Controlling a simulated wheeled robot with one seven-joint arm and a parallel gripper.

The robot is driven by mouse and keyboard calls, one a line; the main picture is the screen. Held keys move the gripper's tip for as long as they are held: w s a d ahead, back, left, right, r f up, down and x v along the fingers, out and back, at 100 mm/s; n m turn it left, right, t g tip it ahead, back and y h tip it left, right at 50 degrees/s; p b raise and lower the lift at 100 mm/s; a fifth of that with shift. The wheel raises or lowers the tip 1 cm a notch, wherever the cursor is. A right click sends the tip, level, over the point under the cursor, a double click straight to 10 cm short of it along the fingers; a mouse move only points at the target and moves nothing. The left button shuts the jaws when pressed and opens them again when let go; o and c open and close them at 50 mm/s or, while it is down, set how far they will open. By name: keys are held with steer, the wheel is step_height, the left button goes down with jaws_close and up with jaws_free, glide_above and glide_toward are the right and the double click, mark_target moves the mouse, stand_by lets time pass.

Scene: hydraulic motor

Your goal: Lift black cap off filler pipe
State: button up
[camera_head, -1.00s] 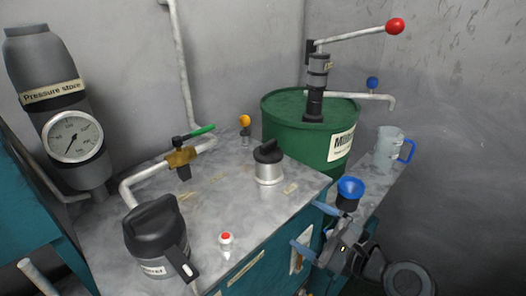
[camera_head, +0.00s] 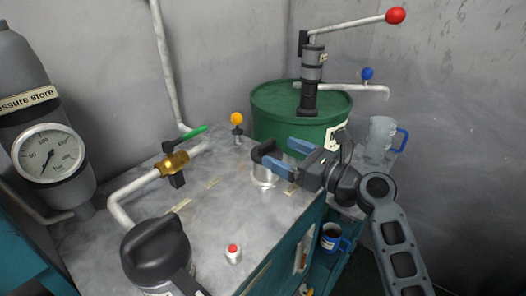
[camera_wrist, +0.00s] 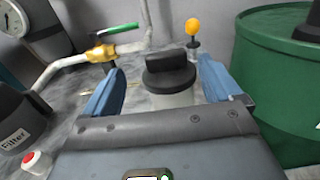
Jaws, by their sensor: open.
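The black cap (camera_head: 266,151) with a raised grip bar sits on the short silver filler pipe (camera_head: 265,178) on the grey bench top. In the wrist view the cap (camera_wrist: 169,72) lies between and beyond the two blue fingers, with the pale pipe (camera_wrist: 172,99) under it. My gripper (camera_head: 274,157) is open, its blue fingers reaching in from the right at cap height. In the head view the fingers partly cover the cap and pipe. I cannot tell whether either finger touches the cap.
A brass valve (camera_head: 173,163) with a green lever stands left of the pipe, and an orange knob (camera_head: 236,118) behind it. The green drum (camera_head: 270,104) is close behind my gripper. A red button (camera_head: 233,250) and a dark filter housing (camera_head: 156,250) are at the front.

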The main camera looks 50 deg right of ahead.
mark_target(267, 142)
steer(key=w, duration=0.5)
steer(key=shift+w+d+r+p, duration=0.1)
steer(key=shift+d+r+p, duration=0.1)
steer(key=shift+d+p, duration=0.1)
steer(key=shift+w, duration=0.5)
steer(key=shift+c, duration=0.4)
steer(key=c, duration=1)
